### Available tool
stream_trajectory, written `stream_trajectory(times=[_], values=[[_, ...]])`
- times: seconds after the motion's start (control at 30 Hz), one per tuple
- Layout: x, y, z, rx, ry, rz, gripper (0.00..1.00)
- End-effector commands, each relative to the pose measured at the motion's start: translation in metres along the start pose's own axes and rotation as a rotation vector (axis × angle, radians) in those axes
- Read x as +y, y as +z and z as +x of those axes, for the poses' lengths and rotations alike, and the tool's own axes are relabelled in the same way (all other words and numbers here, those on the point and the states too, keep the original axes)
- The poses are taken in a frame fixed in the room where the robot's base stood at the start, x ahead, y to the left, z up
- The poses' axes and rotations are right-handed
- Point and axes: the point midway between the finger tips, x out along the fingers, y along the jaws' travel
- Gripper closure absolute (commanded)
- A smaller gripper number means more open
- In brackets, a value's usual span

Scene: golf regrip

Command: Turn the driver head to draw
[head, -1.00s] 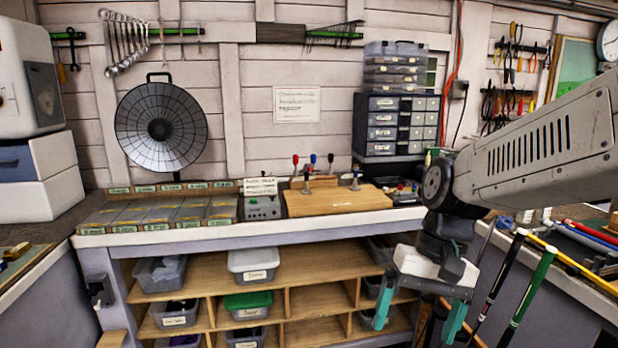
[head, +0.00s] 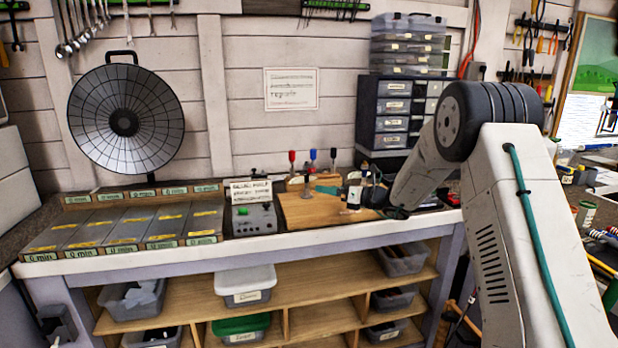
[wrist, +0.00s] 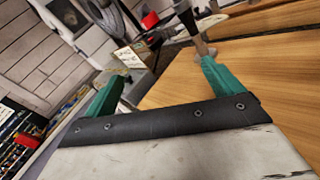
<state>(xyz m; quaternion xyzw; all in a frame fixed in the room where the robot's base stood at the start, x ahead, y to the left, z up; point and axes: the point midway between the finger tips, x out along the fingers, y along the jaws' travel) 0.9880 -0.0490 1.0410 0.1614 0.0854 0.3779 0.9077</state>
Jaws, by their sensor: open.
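I cannot pick out a driver head for certain in either view. My gripper (head: 335,190) is low over the wooden board (head: 308,213) on the bench, and part of it is hidden by its own wrist. In the wrist view its two teal fingers (wrist: 163,72) are spread apart, with nothing visible held between them. The wooden board also fills the right of the wrist view (wrist: 265,55).
Red (head: 292,157), blue (head: 313,155) and black (head: 333,154) handles stand behind the board. A grey control box (head: 255,217) with a paper sign is left of it, then divided bins (head: 125,228). A drawer cabinet (head: 392,112) stands behind my arm.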

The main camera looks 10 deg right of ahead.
Motion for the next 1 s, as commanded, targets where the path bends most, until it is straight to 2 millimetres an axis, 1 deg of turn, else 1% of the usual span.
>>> stream_trajectory(times=[0.03,0.07,0.17,0.23,0.37,0.6,0.7,0.8,1.0], values=[[-0.004,0.009,0.0,-0.032,-0.015,0.046,0.08],[-0.005,0.012,0.0,-0.044,-0.022,0.074,0.08],[-0.007,0.013,-0.001,-0.051,-0.026,0.128,0.08],[-0.008,0.013,0.002,-0.05,-0.027,0.141,0.08],[-0.009,0.013,0.018,-0.049,-0.025,0.142,0.08],[-0.009,0.015,0.057,-0.048,-0.024,0.14,0.08],[-0.008,0.015,0.069,-0.047,-0.023,0.14,0.08],[-0.008,0.015,0.075,-0.047,-0.023,0.139,0.08],[-0.008,0.015,0.077,-0.047,-0.024,0.139,0.08]])
